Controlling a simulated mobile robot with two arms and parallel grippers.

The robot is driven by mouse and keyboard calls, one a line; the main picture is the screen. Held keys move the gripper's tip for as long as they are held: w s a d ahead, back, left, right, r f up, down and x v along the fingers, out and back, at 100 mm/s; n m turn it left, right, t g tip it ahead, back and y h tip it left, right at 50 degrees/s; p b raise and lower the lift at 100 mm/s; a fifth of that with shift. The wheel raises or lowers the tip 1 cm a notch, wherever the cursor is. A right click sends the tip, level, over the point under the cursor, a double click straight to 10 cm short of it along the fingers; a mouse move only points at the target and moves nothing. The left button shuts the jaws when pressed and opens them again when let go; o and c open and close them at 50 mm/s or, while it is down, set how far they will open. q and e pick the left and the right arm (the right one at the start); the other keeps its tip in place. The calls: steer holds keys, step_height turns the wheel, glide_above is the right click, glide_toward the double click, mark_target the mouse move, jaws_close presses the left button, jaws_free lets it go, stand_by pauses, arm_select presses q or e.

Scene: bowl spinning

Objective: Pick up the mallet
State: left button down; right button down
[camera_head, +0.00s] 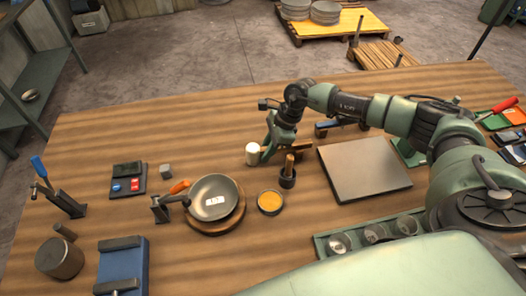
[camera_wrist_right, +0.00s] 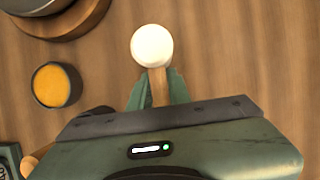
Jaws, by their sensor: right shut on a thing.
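The mallet has a white rounded head (camera_head: 252,153) and a wooden handle. It is near the middle of the table in the head view. In the right wrist view the white head (camera_wrist_right: 152,46) sticks out beyond the fingertips, and a short piece of handle (camera_wrist_right: 158,88) shows between the green fingers. My right gripper (camera_head: 267,149) is shut on the handle, just behind the head; its fingers also show in the wrist view (camera_wrist_right: 158,92). The rest of the handle is hidden by the gripper. I cannot tell whether the mallet touches the table. My left gripper is not in view.
A dark cup (camera_head: 287,181) with a wooden-handled tool stands close to the gripper. A bowl (camera_head: 214,199) sits on a round wooden base (camera_head: 216,230), beside a small pot of orange stuff (camera_head: 270,203). A flat grey slab (camera_head: 363,170) lies to the right. The table's back left is clear.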

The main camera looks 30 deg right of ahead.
steer(key=shift+w+r, duration=0.1)
steer(key=shift+r, duration=0.05)
step_height(320, 180, up, 20)
steer(key=b, duration=0.5)
